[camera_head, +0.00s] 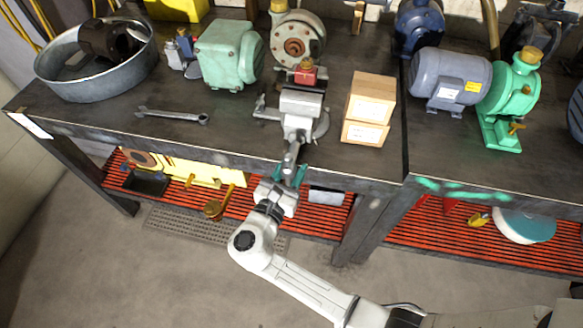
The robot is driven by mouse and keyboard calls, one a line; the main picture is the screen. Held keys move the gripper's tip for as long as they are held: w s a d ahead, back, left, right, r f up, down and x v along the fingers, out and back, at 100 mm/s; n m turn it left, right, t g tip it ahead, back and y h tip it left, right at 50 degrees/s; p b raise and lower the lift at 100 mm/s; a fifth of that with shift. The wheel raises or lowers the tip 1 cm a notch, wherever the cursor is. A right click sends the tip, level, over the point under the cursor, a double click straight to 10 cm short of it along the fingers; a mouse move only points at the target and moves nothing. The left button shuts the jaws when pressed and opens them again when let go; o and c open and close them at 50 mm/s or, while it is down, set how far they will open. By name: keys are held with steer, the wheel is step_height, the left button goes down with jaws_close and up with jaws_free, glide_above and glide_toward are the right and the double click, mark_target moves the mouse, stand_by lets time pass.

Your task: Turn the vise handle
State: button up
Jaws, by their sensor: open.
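The grey bench vise (301,103) stands at the front edge of the workbench. A red block-like part (305,74) with a brass-coloured top shows at its jaws. The vise's screw shaft (292,152) points toward me over the bench edge. My gripper (289,174) is open at the front end of this shaft, with teal fingertips to either side of it. The handle bar is hard to make out there and is partly hidden by my gripper. I cannot tell whether the fingers touch it.
A cardboard box (369,107) stands right of the vise, and a wrench (173,115) lies to the left. Green (226,54) and blue-grey (450,79) motors stand on the bench (232,130). Below is a red slatted shelf (325,218) with yellow parts.

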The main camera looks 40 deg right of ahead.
steer(key=shift+c, duration=0.5)
jaws_close()
